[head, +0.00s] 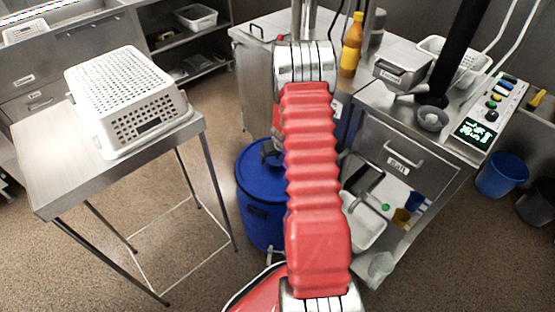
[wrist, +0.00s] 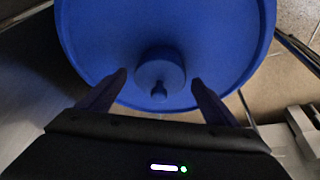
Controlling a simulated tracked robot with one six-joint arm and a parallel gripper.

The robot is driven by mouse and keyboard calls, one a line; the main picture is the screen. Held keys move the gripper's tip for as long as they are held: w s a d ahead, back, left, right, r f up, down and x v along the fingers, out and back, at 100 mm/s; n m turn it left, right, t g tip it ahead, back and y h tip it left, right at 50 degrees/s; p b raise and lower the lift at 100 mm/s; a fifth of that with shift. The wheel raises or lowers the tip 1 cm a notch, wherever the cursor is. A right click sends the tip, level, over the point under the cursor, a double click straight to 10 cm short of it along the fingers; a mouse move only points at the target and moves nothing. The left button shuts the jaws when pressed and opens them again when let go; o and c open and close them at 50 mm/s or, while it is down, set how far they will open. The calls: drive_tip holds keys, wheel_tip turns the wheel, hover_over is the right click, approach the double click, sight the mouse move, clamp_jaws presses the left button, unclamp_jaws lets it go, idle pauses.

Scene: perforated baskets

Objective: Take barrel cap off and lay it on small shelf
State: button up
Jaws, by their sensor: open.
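The blue barrel (head: 262,215) stands on the floor in the middle of the head view, partly hidden behind my red arm. Its round blue cap (head: 255,170) is on top. In the wrist view the cap (wrist: 100,45) fills the upper middle, with a raised round knob (wrist: 160,70) near its lower edge. My gripper (wrist: 160,80) is open, its two dark fingers on either side of the knob with gaps at both sides. I cannot tell how high the fingertips are above the cap. In the head view my gripper is mostly hidden behind the arm.
A small steel table (head: 60,175) at left carries an upturned white perforated basket (head: 125,95), with bare top at its front left. A steel counter (head: 375,100) at right holds a yellow bottle (head: 351,45), a scale and a control panel. Open shelves below hold containers.

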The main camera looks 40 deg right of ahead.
drive_tip(key=c, duration=1.2)
drive_tip(key=shift+o, duration=0.2)
drive_tip(key=shift+r, duration=0.15)
drive_tip(key=shift+r, duration=4.85)
